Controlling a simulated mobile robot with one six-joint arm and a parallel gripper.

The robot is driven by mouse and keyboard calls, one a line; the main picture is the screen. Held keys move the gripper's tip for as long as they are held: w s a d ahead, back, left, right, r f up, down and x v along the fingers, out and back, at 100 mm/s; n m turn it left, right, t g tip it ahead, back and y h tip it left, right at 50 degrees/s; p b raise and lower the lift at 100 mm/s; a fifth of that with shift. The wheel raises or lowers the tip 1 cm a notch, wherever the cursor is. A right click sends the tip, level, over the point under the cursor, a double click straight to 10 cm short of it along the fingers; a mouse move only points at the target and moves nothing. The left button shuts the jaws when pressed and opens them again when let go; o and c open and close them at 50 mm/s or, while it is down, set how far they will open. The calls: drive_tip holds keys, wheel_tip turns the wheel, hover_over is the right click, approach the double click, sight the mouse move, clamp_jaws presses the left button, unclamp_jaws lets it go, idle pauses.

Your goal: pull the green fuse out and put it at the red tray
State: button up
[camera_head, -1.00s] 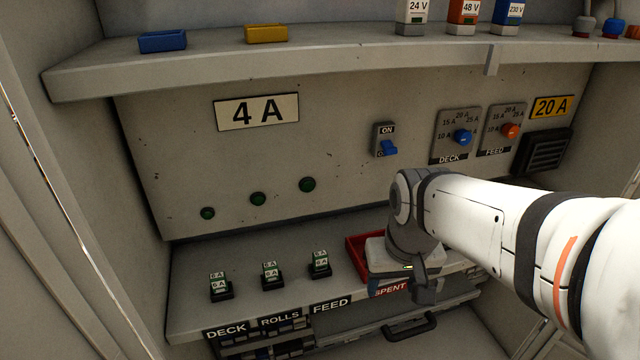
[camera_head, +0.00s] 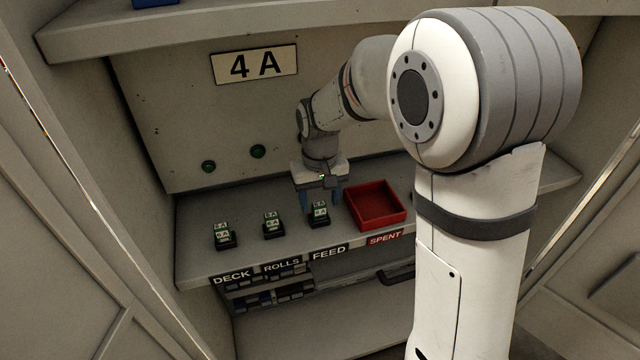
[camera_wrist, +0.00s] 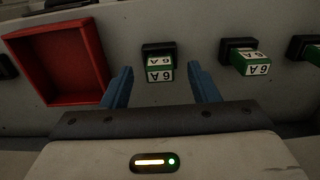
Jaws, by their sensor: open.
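Three green fuses with white 6 A labels sit in black holders on the lower shelf. The one above the FEED label (camera_head: 320,209) is in front of my gripper (camera_head: 321,196); the ROLLS fuse (camera_head: 271,223) and DECK fuse (camera_head: 222,234) stand to its left. In the wrist view the FEED fuse (camera_wrist: 160,68) lies between and just beyond the two blue fingers of my gripper (camera_wrist: 160,88), which are open and empty. The red tray (camera_head: 375,206), above the SPENT label, is empty and just right of the FEED fuse.
The upper shelf (camera_head: 220,28) overhangs. Drawers of spare fuses (camera_head: 265,288) are under the lower shelf. Side walls close in the left and right.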

drive_tip(key=shift+f, duration=1.35)
drive_tip(key=shift+c, duration=0.3)
drive_tip(key=c, duration=1)
drive_tip(key=shift+r, duration=0.15)
drive_tip(key=shift+r+p, duration=1.7)
drive_tip(key=shift+r, duration=0.5)
